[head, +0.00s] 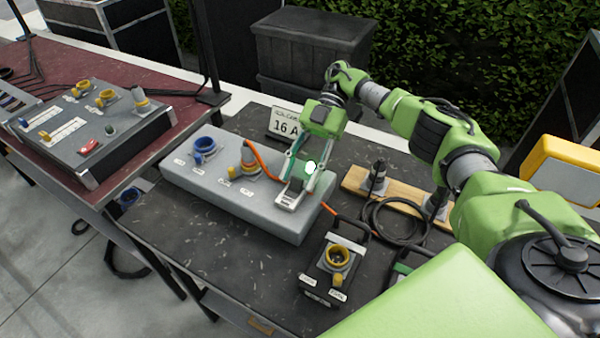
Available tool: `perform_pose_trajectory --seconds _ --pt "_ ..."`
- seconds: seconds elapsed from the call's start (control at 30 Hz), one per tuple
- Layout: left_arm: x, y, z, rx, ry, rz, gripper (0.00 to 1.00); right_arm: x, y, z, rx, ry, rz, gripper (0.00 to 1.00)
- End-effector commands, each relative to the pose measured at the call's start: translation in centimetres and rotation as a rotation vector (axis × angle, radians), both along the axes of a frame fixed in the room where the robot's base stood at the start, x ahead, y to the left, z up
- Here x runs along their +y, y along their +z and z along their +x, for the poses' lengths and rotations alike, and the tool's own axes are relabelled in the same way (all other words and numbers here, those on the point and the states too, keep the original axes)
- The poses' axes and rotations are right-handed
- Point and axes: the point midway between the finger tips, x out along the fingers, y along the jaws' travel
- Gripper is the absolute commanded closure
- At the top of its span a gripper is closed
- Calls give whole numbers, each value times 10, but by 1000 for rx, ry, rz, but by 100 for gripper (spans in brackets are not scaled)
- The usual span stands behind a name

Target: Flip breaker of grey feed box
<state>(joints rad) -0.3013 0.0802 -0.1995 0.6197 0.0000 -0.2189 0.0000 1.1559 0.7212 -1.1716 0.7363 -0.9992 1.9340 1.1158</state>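The long grey feed box (225,192) lies on the dark table, with a blue socket (205,145) at its left and a yellow-grey connector (248,160) with an orange cable in its middle. A pale breaker plate (288,203) shows at its right end, partly hidden by my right gripper. My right gripper (298,188) points down over that end, its fingers spread apart with a gap between them. I cannot tell whether a fingertip touches the breaker, and the lever's position is hidden. My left gripper is not in view.
A small dark box (333,265) with a yellow socket stands in front, close to the grey box. A wooden board (357,181) with black plugs and coiled cable lies to the right. Another panel (70,150) sits on the red table at left.

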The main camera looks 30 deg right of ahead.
Motion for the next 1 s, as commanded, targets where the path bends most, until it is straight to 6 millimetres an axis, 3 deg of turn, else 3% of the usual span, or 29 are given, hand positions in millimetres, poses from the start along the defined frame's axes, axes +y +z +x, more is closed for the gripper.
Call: perform_pose_trajectory --seconds 0.17,0.4,0.6,1.0 --pt "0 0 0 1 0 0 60 0 16 1 -4 1 1 62" --pt "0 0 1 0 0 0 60 0 63 1 -5 1 2 62" --pt "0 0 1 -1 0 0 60 0 91 1 -2 0 0 62" --pt "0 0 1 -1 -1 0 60 0 100 0 0 0 0 62"
